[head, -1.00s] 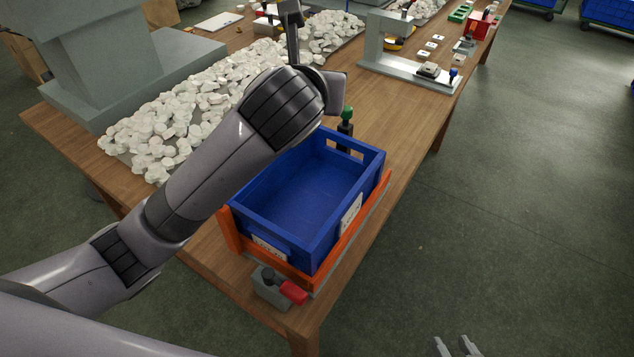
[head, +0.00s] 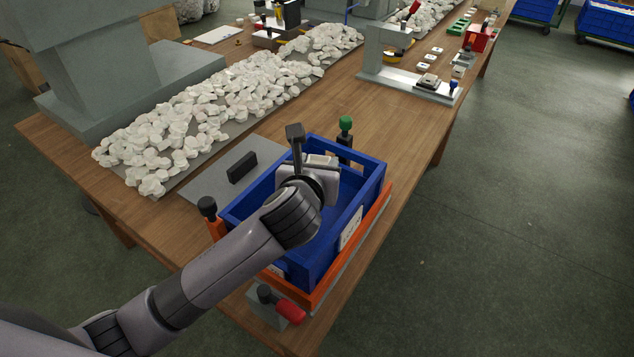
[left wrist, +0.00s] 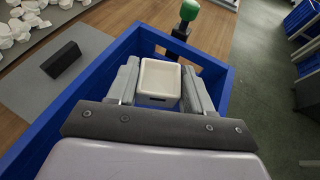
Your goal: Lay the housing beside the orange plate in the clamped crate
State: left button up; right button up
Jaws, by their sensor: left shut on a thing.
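The crate also shows in the left wrist view (left wrist: 85,112). An orange plate-like rail (head: 350,249) runs along the crate's outer right side and near end. No orange plate shows inside the crate; my arm hides part of its floor. My right gripper is out of view.
A red-handled clamp (head: 290,311) is at the crate's near end, a green-knobbed post (head: 345,125) at its far end. A black block (head: 242,167) lies on a grey plate to the left. White pieces (head: 165,145) are heaped behind. Bare tabletop lies beyond the crate.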

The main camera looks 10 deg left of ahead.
pick_arm(q)
notch_tip(320, 180, down, 4)
jog(key=shift+r+b, duration=0.1)
jog(key=shift+b, duration=0.3)
jog(key=shift+f, duration=0.3)
jog(key=shift+f, duration=0.5)
jog(key=o, duration=1)
jog(key=shift+s+f, duration=0.1)
